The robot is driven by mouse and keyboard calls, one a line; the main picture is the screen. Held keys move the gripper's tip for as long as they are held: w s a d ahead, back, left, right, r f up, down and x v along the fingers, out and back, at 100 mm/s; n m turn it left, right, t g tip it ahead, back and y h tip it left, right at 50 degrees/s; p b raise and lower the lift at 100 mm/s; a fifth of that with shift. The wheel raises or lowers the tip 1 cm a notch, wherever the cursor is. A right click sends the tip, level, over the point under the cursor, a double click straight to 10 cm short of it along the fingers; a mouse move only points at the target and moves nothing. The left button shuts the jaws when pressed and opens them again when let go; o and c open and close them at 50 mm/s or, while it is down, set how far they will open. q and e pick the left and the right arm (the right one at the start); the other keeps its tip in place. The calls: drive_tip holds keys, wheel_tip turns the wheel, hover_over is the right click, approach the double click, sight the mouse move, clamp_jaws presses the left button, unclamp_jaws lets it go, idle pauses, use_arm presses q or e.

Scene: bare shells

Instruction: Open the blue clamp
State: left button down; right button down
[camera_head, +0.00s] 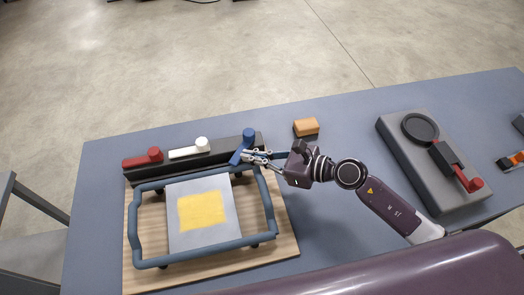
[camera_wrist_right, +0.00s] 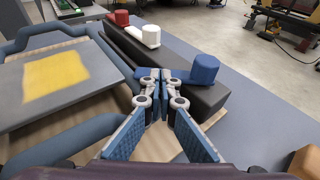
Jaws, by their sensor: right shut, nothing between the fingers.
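The blue clamp (camera_head: 249,134) is a lever with a round knob, at the right end of a dark bar behind the framed plate. In the right wrist view the blue clamp (camera_wrist_right: 206,68) has its knob right of the fingertips, and its arm runs left behind them. My right gripper (camera_head: 248,157) is at the clamp's lever, its fingertips shut with nothing between them. In the wrist view the right gripper (camera_wrist_right: 160,76) overlaps the lever's arm; I cannot tell whether they touch. My left gripper is not in view.
A red clamp (camera_head: 142,158) and a white clamp (camera_head: 189,149) share the dark bar (camera_head: 215,157). A blue-grey tube frame (camera_head: 200,256) surrounds a grey plate with a yellow patch (camera_head: 202,211). An orange block (camera_head: 306,127) and a grey device (camera_head: 423,165) stand to the right.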

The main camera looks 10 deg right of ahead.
sight(236, 156)
drive_tip(key=shift+w+a+r+p, duration=0.15)
drive_tip(key=shift+a+p, duration=0.3)
drive_tip(key=shift+a, duration=0.45)
drive_tip(key=shift+w+a+p, duration=0.25)
drive_tip(key=shift+w+a, duration=0.1)
drive_tip(key=shift+a, duration=0.2)
drive_tip(key=shift+w+a+p, duration=0.25)
drive_tip(key=shift+w+a, duration=0.05)
drive_tip(key=shift+a, duration=0.25)
